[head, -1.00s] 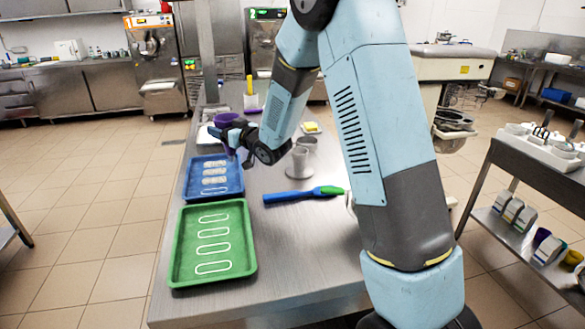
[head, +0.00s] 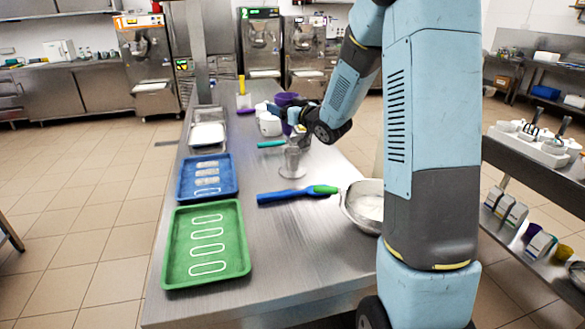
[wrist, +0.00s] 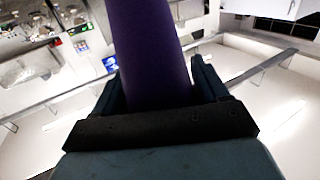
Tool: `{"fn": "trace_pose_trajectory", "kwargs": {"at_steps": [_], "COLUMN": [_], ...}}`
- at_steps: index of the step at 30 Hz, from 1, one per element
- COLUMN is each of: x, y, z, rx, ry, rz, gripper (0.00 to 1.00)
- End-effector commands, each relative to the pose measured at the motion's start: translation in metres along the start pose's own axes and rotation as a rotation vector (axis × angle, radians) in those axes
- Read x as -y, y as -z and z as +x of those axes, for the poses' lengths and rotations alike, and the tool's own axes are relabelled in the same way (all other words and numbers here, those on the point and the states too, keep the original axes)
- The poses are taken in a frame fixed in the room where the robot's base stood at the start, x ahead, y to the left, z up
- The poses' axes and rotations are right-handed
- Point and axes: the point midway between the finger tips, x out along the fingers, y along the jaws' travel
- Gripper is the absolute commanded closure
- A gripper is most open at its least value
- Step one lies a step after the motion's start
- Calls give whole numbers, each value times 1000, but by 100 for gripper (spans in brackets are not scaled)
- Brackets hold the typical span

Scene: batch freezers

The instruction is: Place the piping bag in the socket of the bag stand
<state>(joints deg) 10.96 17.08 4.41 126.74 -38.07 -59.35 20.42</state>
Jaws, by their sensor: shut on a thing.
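My gripper (head: 287,115) is shut on the purple piping bag (head: 287,99). Purple shows above and below the fingers, so the bag looks roughly upright. In the wrist view the bag (wrist: 148,50) runs up between the two fingers (wrist: 155,85). The grey bag stand (head: 292,162), a cup-like holder on a round base, stands on the steel table. In the head view my gripper is above and slightly behind the stand. The bag's lower tip is partly hidden, and I cannot tell whether it touches the stand.
A green tray (head: 172,267) and a blue tray (head: 183,192) lie along the table's left side. A blue-and-green spatula (head: 290,196) and a steel bowl (head: 352,212) are in front of the stand. A white container (head: 269,124) stands close behind it, left of my gripper.

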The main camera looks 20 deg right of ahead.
Motion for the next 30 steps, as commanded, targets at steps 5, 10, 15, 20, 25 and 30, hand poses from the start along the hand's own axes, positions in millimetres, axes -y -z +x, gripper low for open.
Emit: {"fn": "trace_pose_trajectory", "kwargs": {"at_steps": [5, 10, 15, 20, 25, 30], "x": [-11, -13, -13, -13, -13, -13], "y": [2, -17, -45, -58, -69, -90], "z": [-9, -10, -10, -10, -10, -10], "rx": [1, 5, 4, 2, 3, 3], "ry": [-16, -17, -17, -17, -17, -16], "rz": [-1, 1, 1, -1, 0, 1], "gripper": [56, 56, 56, 56, 56, 56]}}
